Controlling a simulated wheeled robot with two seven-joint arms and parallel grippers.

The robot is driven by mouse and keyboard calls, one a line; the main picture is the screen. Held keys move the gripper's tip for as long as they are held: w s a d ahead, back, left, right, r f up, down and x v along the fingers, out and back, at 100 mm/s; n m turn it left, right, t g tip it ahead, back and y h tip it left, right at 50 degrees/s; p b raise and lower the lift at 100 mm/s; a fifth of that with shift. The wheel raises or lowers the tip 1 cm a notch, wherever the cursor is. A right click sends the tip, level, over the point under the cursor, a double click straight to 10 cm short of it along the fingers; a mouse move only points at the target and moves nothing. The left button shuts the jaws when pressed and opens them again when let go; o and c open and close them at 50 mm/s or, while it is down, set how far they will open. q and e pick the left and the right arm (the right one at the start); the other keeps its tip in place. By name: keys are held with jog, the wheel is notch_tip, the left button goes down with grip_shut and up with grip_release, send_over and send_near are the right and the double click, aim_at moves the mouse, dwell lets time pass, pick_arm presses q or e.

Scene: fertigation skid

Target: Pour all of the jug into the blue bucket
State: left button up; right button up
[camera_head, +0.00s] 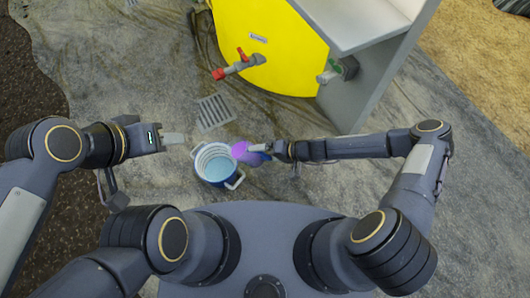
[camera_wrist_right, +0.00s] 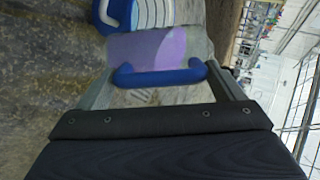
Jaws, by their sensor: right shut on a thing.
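The blue bucket (camera_head: 203,178), with a pale ribbed inside wall and white handles, stands on the floor in the middle of the head view. A flat light-blue surface shows inside it. The jug (camera_head: 240,150), purple with a blue handle, is tilted at the bucket's right rim; whether they touch is unclear. My right gripper (camera_head: 262,149) is shut on the jug's handle (camera_wrist_right: 160,75). In the right wrist view the jug's purple body (camera_wrist_right: 150,47) lies just before the bucket (camera_wrist_right: 150,12). Any stream is not visible. My left gripper (camera_head: 174,139) is apart, left of the bucket; its jaw gap is not clear.
A floor drain grate (camera_head: 214,112) lies just beyond the bucket. A yellow tank (camera_head: 265,45) with a red-handled valve (camera_head: 240,66) and a grey cabinet (camera_head: 365,85) stand behind. Wet floor around the bucket is otherwise clear.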

aim_at(263, 159)
jog(key=shift+f+b, duration=2.55)
jog(key=shift+f, duration=1.25)
pick_arm(q)
notch_tip(263, 159, down, 6)
pick_arm(e)
jog(key=shift+r+h+p, duration=0.3)
jog(key=shift+r+p, duration=0.3)
jog(key=shift+p, duration=0.4)
jog(key=shift+a+h+p, duration=0.1)
jog(key=shift+h+p, duration=0.3)
jog(key=shift+p, duration=0.1)
jog(key=shift+a+r+h+p, duration=0.25)
jog(key=shift+r+h+p, duration=0.45)
jog(key=shift+p, duration=0.65)
jog(key=shift+s+a+h+p, duration=0.1)
jog(key=shift+a+h+p, duration=0.15)
jog(key=shift+h+p, duration=0.25)
jog(key=shift+a+r+p, duration=0.15)
jog(key=shift+r+p, duration=0.05)
jog(key=shift+p, duration=0.3)
pick_arm(q)
notch_tip(263, 159, up, 8)
jog(key=shift+f, duration=0.25)
pick_arm(e)
jog(key=shift+f+h, duration=0.1)
jog(key=shift+h, duration=0.2)
